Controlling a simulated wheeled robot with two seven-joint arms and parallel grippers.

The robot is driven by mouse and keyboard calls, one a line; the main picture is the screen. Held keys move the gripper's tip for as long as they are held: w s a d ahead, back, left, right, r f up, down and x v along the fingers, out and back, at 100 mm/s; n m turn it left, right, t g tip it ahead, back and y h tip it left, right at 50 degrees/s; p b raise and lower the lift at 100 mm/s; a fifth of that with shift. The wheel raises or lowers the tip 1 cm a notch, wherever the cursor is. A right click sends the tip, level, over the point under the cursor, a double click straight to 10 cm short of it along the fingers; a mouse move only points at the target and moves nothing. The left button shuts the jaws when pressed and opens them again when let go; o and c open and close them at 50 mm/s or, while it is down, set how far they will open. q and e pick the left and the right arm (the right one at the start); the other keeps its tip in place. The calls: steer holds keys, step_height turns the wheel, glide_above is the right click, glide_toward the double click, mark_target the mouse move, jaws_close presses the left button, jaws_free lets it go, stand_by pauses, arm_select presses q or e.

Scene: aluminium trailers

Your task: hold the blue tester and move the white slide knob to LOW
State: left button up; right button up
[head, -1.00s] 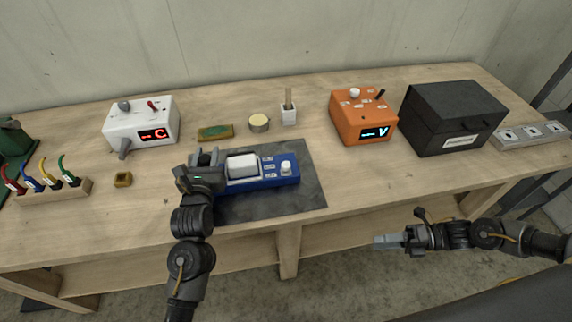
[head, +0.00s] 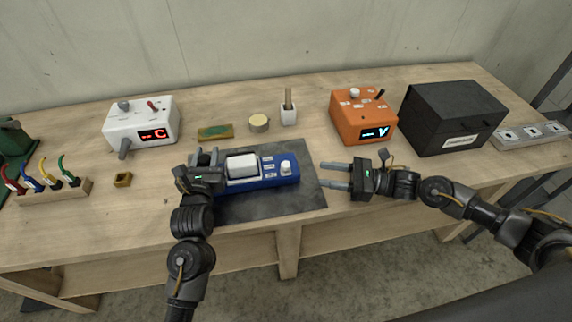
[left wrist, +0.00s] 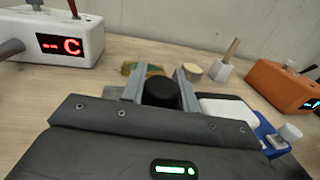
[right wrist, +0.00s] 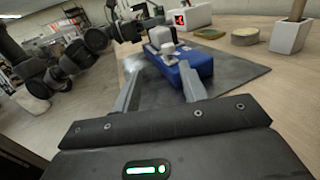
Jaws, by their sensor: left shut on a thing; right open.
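The blue tester (head: 262,181) lies on the dark mat (head: 312,196). It has a white panel on top and labels to its right. The white slide knob (head: 287,167) stands near the tester's right end. The knob also shows in the left wrist view (left wrist: 290,132). My left gripper (head: 205,158) is shut on the tester's left end, around a black round part (left wrist: 160,92). My right gripper (head: 335,175) is open and empty, to the right of the tester, fingers pointing left towards the knob. In the right wrist view the tester (right wrist: 190,66) lies beyond the open fingers.
Behind are a white box with a red display (head: 142,122), a green sponge-like block (head: 215,132), a round tin (head: 259,123) and a white brush holder (head: 288,115). An orange meter (head: 362,118) and a black case (head: 452,117) stand to the right. Coloured leads are at left.

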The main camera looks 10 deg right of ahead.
mark_target(286, 163)
steer(key=shift+w+d+f+t+h, duration=0.1)
steer(key=shift+w+d+t+h, duration=0.15)
steer(key=shift+w, duration=0.25)
steer(key=x, duration=1.2)
jaws_close()
